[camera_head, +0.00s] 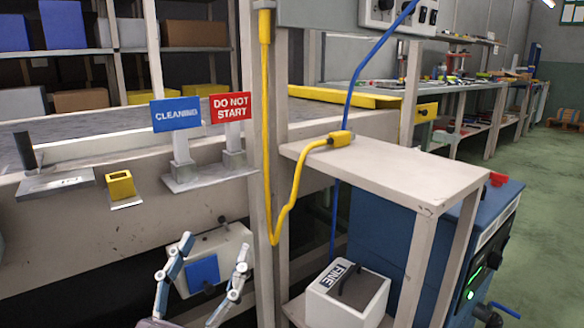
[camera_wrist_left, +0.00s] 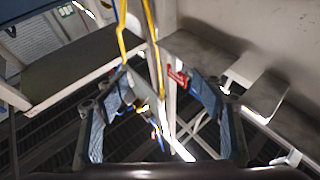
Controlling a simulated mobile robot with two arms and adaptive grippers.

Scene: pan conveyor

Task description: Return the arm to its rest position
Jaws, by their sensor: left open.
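My left gripper (camera_head: 214,249) shows at the bottom of the head view, below the sign ledge and left of the upright post. Its two blue-padded fingers are spread apart with nothing held between them. Behind the fingers is a pale box with a blue panel (camera_head: 203,272); I cannot tell how far behind it is. In the left wrist view the open fingers (camera_wrist_left: 158,82) frame dark space, yellow and blue cables and posts. My right gripper is in neither view.
A blue CLEANING sign (camera_head: 176,115) and a red DO NOT START sign (camera_head: 230,107) stand on the ledge. A yellow cable (camera_head: 268,150) runs down the post. A small shelf (camera_head: 400,168) stands to the right, with a white FINE box (camera_head: 347,298) below. Open floor (camera_head: 545,190) lies far right.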

